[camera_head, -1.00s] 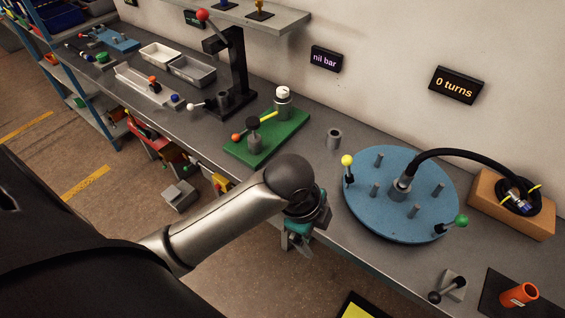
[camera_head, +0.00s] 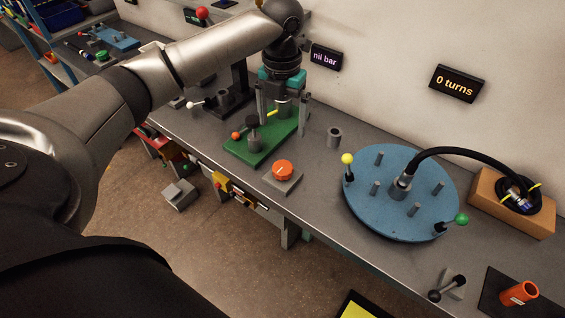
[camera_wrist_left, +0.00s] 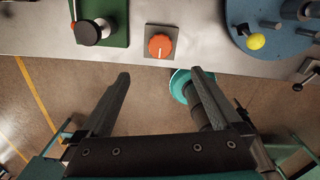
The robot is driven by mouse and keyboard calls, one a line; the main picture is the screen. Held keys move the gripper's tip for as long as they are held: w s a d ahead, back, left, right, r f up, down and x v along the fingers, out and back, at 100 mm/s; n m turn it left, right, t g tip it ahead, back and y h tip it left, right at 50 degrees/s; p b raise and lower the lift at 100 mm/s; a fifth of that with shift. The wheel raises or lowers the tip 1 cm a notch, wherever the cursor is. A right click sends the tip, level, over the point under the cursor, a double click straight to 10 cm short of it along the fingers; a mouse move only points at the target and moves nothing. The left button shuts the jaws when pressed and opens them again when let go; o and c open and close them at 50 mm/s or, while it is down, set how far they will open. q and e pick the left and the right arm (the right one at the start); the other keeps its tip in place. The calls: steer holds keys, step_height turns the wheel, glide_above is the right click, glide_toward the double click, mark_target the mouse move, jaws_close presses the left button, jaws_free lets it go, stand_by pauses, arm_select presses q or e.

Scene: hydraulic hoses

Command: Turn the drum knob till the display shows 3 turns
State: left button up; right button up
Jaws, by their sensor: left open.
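The blue round drum (camera_head: 385,222) lies on the bench at the right, with upright pegs and a black hose from its centre. A yellow knob (camera_head: 347,160) stands at its left rim and a green knob (camera_head: 461,219) at its right rim; the yellow one also shows in the left wrist view (camera_wrist_left: 256,41). The wall display (camera_head: 457,84) reads "0 turns". My right gripper is out of view.
An orange knob on a grey plate (camera_head: 283,170) sits near the front edge, between green board (camera_head: 250,154) and drum. A grey cup (camera_head: 334,138) stands behind it. A cardboard box (camera_head: 512,216) with a coiled hose and an orange cup (camera_head: 519,293) are at the right.

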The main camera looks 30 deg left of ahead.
mark_target(282, 167)
arm_select(q)
step_height(282, 167, down, 15)
steer(key=shift+r+b, duration=0.2)
steer(key=shift+b, duration=0.65)
steer(key=c, duration=1.4)
